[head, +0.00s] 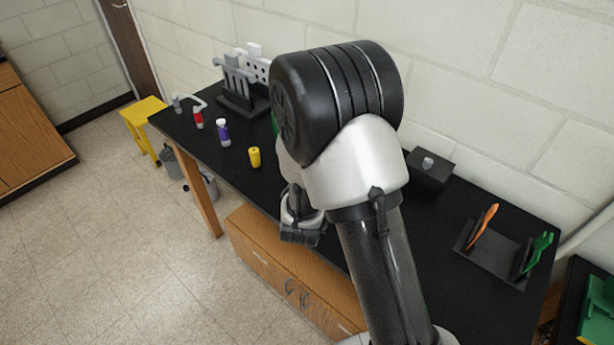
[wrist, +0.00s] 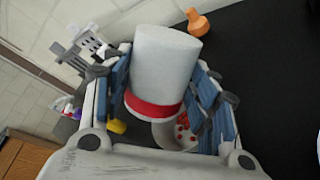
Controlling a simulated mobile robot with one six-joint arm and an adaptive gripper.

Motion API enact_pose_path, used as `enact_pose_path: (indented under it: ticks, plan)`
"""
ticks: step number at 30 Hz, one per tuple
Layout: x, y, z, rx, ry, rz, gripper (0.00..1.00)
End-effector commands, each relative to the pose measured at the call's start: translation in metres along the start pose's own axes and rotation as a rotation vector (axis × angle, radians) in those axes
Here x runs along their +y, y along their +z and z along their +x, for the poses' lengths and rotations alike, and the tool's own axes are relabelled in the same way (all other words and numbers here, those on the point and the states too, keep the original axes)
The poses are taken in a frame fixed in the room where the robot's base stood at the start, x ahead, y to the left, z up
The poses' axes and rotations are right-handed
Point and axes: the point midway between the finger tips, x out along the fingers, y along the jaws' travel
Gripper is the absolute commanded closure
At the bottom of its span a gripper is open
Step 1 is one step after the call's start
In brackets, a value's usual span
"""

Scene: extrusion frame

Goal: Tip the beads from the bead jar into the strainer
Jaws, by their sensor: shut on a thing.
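In the wrist view my gripper (wrist: 165,98) is shut on the bead jar (wrist: 165,65), a whitish cylinder with a red band, held between its two blue-padded fingers. The jar looks tilted in this view. Behind its banded end is a pale rounded thing (wrist: 163,132), perhaps the strainer, partly hidden by the jar and a finger. Several small red beads (wrist: 184,128) show in or over it; I cannot tell which. In the head view my arm hides the jar, the strainer and the fingertips.
On the black bench (head: 420,265) stand a yellow container (head: 254,157), a purple bottle (head: 223,132), a red bottle (head: 198,118) and a grey rack (head: 240,85). A dark box (head: 430,168) and a tool holder (head: 490,262) stand to the right. An orange flask-like thing (wrist: 198,22) shows in the wrist view.

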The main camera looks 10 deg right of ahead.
Motion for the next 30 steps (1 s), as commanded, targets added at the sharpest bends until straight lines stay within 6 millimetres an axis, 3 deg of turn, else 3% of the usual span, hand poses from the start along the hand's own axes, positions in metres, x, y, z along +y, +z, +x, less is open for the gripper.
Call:
enact_pose_path:
  ticks: [30]
  plan:
    - [0.0058, -0.0066, -0.0019, -0.042, 0.002, -0.132, 0.72]
